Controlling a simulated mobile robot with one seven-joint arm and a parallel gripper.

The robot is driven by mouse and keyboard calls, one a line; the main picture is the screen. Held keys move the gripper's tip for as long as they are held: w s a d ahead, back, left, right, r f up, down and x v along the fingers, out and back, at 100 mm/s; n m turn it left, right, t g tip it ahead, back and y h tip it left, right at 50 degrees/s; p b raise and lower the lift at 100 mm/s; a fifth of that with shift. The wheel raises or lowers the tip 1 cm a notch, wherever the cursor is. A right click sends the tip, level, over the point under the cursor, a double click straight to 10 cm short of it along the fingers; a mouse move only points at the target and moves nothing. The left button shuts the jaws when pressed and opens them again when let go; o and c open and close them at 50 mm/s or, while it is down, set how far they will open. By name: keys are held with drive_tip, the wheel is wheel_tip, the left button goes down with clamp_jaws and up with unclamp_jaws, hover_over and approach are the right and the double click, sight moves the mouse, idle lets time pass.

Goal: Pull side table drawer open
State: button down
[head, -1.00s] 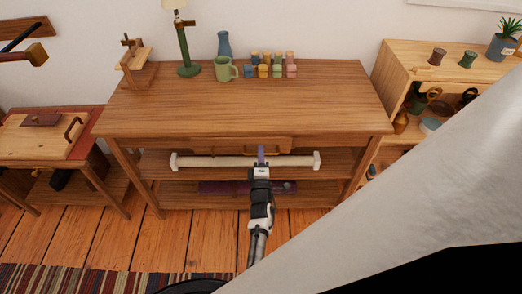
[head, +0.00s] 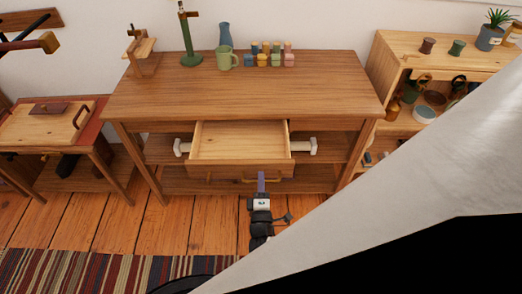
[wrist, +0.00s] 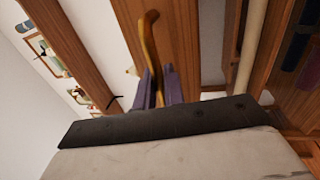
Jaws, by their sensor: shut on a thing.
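The wooden side table (head: 330,85) stands in the middle of the head view. Its drawer (head: 240,142) is pulled out towards me and looks empty inside. In the wrist view my gripper (wrist: 158,90) is shut on that curved handle (wrist: 150,38), against the wooden drawer front (wrist: 185,40).
A white roller-like bar (head: 305,147) lies on the shelf behind the drawer. A small table (head: 45,130) is left, a shelf unit right. A striped rug (head: 90,270) lies in front.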

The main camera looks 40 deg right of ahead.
drive_tip(key=shift+s+a, duration=0.2)
drive_tip(key=shift+s, duration=0.1)
drive_tip(key=c, duration=1.6)
unclamp_jaws()
drive_tip(key=shift+f, duration=0.1)
